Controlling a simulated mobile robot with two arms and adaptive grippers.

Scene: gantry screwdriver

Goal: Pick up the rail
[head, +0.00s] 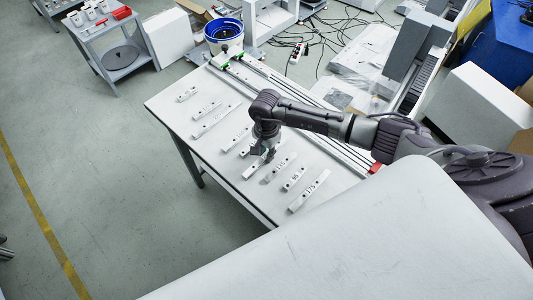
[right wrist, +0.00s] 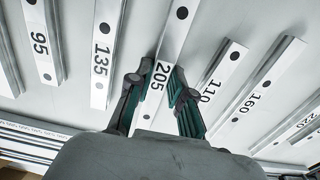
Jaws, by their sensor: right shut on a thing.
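The rail marked 205 (right wrist: 178,30) is a long, light bar with dark holes. It runs between the fingers of my right gripper (right wrist: 158,88), which is shut on it. In the head view my right gripper (head: 268,155) points down over the row of rails, with the 205 rail (head: 252,172) under it. The rail lies close to the white tabletop; I cannot tell whether it touches it. Rails marked 135 (right wrist: 103,45) and 110 (right wrist: 222,70) lie on either side of it, apart from the fingers. My left gripper is not in view.
More rails lie in the row on the white table (head: 235,195), including 95 (right wrist: 38,40), 160 (right wrist: 262,82) and 175 (head: 309,191). Long gantry rails (head: 300,105) run along the table's far side. A blue-rimmed bucket (head: 224,32) stands beyond the far corner.

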